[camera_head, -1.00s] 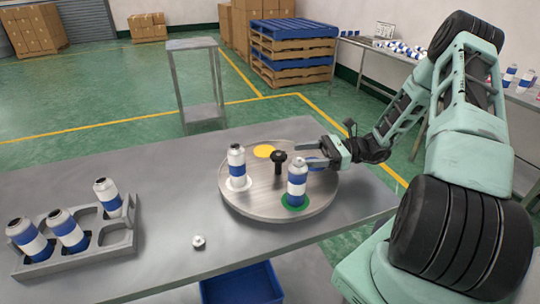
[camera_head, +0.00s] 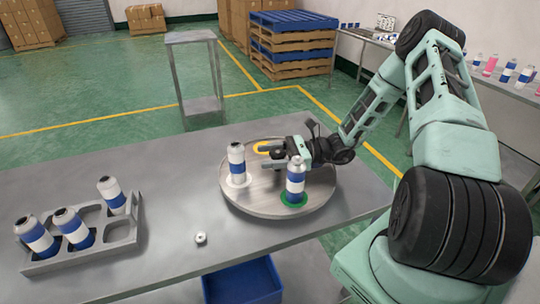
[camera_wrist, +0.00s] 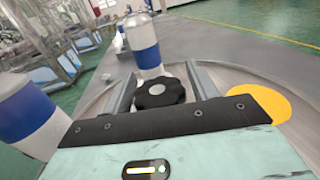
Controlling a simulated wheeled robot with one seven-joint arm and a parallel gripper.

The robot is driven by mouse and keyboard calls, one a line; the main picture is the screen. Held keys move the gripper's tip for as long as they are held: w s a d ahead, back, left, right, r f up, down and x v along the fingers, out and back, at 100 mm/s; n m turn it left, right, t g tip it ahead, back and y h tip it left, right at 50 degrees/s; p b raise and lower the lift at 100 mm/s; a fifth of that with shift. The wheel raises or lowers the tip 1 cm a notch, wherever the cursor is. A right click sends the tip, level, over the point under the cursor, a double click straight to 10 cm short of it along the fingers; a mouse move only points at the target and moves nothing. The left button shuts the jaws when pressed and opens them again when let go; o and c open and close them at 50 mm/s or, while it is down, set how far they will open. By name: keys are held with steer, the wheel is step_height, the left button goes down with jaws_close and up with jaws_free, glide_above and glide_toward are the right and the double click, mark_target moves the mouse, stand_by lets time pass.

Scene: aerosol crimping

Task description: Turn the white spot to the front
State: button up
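The round metal turntable (camera_head: 262,207) stands on the table, with a black knob (camera_wrist: 160,94) at its centre. The white spot (camera_head: 236,182) is at its left, under a blue-and-white can (camera_head: 237,160). The green spot (camera_head: 294,199) is at the front right, under another such can (camera_head: 295,180). The yellow spot (camera_head: 263,146) is at the back, bare; it also shows in the wrist view (camera_wrist: 258,102). My gripper (camera_head: 280,150) is at the turntable's centre. In the wrist view its fingers (camera_wrist: 160,79) stand either side of the knob, with small gaps showing.
A grey rack (camera_head: 85,258) with several cans is at the table's left. A small white part (camera_head: 200,238) lies in front of the turntable. A blue bin (camera_head: 242,282) is below the front edge. Bare table lies between rack and turntable.

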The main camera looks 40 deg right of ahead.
jaws_close()
